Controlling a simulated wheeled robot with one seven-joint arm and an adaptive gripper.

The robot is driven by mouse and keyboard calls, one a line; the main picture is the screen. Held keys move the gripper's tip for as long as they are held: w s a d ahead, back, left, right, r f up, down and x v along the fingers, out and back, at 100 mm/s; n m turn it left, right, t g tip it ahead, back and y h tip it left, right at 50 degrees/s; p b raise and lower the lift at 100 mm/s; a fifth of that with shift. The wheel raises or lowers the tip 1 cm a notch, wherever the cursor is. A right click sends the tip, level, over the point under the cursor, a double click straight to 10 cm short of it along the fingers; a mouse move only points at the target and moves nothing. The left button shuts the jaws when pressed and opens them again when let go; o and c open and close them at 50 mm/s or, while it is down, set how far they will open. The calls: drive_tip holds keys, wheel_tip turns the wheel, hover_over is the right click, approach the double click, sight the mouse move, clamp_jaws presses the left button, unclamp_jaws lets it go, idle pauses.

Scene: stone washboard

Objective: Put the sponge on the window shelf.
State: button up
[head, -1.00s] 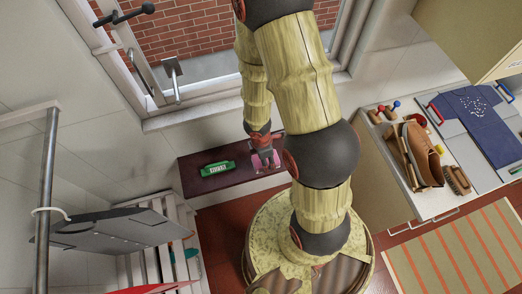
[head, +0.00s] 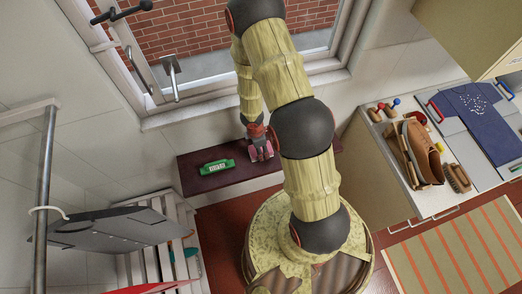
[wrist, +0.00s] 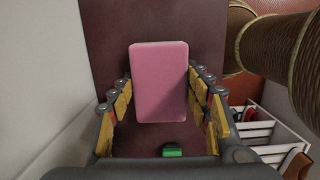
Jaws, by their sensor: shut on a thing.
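The pink sponge (wrist: 159,82) is a rounded block between the two yellow-padded fingers of my gripper (wrist: 162,95) in the wrist view. My gripper is shut on it. In the head view my gripper (head: 260,148) and the sponge (head: 262,154) show small over the right half of a dark red shelf (head: 215,185) below the window. The shelf's dark red surface (wrist: 150,20) lies behind the sponge in the wrist view. The gap between sponge and shelf is hard to judge. The pale window sill (head: 200,112) runs above the dark shelf.
A green packet (head: 216,167) lies on the left half of the dark shelf. The open window with handles is at upper left. A counter (head: 405,180) with a bag and brush is at right.

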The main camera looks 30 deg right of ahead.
drive_tip(key=shift+f, duration=0.2)
drive_tip(key=shift+f, duration=0.15)
drive_tip(key=o, duration=0.9)
drive_tip(key=shift+o, duration=0.5)
wheel_tip(320, 180, up, 12)
drive_tip(key=a+p, duration=0.1)
drive_tip(key=p, duration=0.6)
drive_tip(key=shift+w+a, duration=0.2)
